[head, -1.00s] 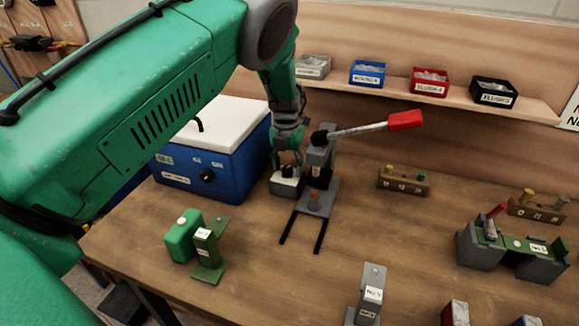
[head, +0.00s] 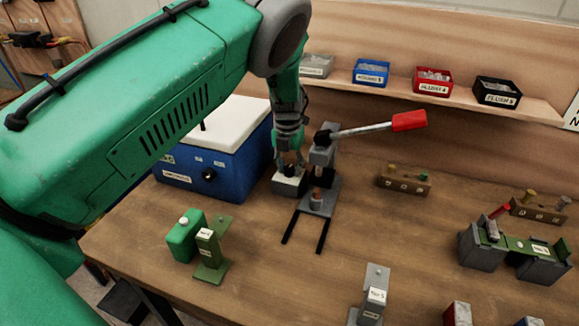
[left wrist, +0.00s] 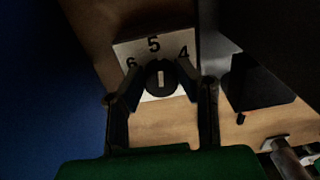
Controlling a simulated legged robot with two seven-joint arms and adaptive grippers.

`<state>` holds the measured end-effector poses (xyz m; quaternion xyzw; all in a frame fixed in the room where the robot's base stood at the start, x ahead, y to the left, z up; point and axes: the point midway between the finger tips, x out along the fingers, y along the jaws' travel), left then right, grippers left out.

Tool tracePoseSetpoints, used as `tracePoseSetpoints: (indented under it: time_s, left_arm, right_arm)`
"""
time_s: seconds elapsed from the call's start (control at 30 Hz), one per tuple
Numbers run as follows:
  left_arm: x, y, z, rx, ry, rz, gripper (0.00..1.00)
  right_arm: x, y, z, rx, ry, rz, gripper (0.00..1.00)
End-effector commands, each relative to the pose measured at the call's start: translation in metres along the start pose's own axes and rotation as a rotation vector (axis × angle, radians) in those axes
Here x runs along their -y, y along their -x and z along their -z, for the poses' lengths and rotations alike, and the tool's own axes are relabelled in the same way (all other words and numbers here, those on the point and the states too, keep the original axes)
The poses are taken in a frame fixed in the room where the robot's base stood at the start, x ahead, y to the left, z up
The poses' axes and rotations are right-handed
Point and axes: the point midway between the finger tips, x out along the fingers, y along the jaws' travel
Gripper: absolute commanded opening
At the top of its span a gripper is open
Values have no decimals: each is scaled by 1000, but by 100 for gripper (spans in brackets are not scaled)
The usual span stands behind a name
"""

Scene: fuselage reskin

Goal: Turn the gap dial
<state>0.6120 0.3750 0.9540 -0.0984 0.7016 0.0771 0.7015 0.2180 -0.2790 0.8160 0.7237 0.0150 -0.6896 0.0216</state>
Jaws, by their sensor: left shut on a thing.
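The gap dial (left wrist: 160,78) is a round black knob with a pale bar across it, on a white plate (left wrist: 130,53) marked 6, 5 and 4. The bar points toward the 5. My left gripper (left wrist: 160,85) has its two fingers on either side of the knob, shut on it. In the head view my left gripper (head: 290,170) reaches down over the grey dial block (head: 289,187), and its fingers hide most of the knob. The block stands beside the grey press (head: 322,160), whose lever ends in a red handle (head: 409,121). My right gripper is not in view.
A blue box with a white lid (head: 215,160) stands just left of the gripper. A green fixture (head: 207,247) is at the front left. Labelled bins (head: 431,82) line the back shelf.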

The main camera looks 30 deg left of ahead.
Motion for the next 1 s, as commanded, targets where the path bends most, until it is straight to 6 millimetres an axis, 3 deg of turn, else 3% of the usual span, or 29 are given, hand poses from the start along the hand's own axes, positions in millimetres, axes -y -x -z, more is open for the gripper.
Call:
tracePoseSetpoints:
  time_s: [1.0]
  left_arm:
    - [-2,3,-2,31,913,0,0]
  right_arm:
    - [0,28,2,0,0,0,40]
